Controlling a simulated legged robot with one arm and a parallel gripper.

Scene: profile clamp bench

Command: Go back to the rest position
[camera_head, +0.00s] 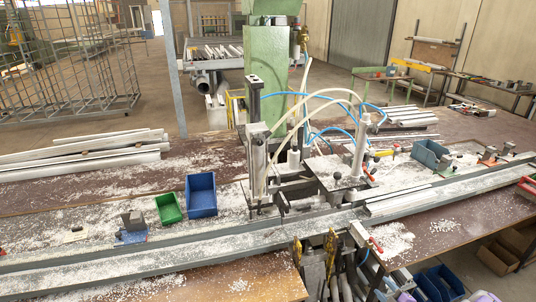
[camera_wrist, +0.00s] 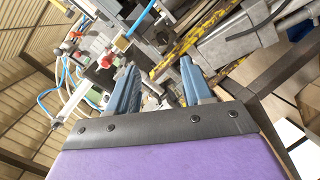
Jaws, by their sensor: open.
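My gripper (camera_wrist: 160,78) shows in the wrist view as two blue fingers standing apart beyond a dark plate and a purple body. It is open, and I see nothing held between the fingers. Machine parts show behind and beyond the fingertips; the distance to them is unclear. In the head view the fingers cannot be made out; purple pieces at the bottom right edge may be part of my arm. The clamp machine (camera_head: 258,160) stands at the middle of the bench in the head view, with a green column (camera_head: 268,75) behind it.
The workbench (camera_head: 95,195) is strewn with white shavings. A blue bin (camera_head: 202,195), a green bin (camera_head: 168,208) and a teal bin (camera_head: 430,154) stand on it. Long profiles (camera_head: 85,158) lie at left. Hoses (camera_head: 335,92) arch over the clamp. Blue bins (camera_head: 440,283) sit below the front edge.

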